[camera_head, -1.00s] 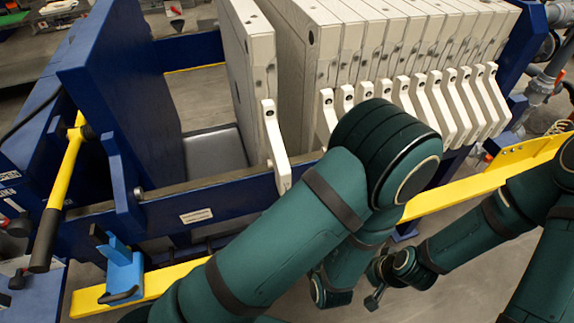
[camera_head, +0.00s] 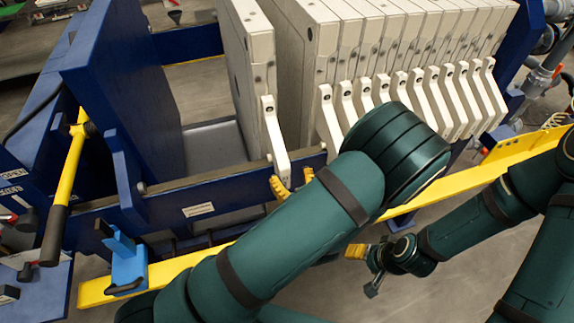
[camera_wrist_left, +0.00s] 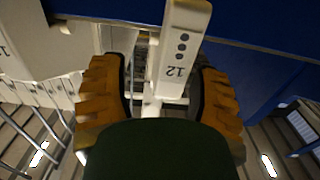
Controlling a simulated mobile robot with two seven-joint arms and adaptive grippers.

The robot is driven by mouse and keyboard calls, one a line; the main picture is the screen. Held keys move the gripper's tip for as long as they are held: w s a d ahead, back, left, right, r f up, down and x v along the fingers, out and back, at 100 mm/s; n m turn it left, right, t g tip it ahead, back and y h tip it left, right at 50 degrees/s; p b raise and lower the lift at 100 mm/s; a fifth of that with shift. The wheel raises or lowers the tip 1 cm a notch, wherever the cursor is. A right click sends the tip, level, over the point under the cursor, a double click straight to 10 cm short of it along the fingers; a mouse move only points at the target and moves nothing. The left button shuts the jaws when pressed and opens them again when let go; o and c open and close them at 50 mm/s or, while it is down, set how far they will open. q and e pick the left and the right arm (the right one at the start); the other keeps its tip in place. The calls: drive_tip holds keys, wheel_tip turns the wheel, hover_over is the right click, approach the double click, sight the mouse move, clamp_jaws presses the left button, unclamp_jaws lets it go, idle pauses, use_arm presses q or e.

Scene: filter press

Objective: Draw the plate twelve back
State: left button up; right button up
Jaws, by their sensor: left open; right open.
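Plate twelve (camera_head: 258,60) is a cream slab standing upright, apart from the stack on its right. Its handle (camera_head: 274,140) slopes down over the near blue rail. In the left wrist view the handle, marked 12 (camera_wrist_left: 180,55), lies between two yellow fingers. My left gripper (camera_head: 294,181) is open around the handle's lower end; its fingertips show there, the rest is behind my arm. It also shows in the left wrist view (camera_wrist_left: 157,85), with gaps beside the handle. My right gripper (camera_head: 363,262) is open and low, away from the plates.
The plate stack (camera_head: 400,50) stands right of plate twelve with a gap between. A tall blue plate (camera_head: 125,90) stands left, with open space before plate twelve. A yellow bar (camera_head: 440,203) runs along the near side, bearing a blue bracket (camera_head: 128,262). A yellow lever (camera_head: 68,175) is at left.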

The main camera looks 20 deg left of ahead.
use_arm(q)
drive_tip(key=shift+x, duration=1.7)
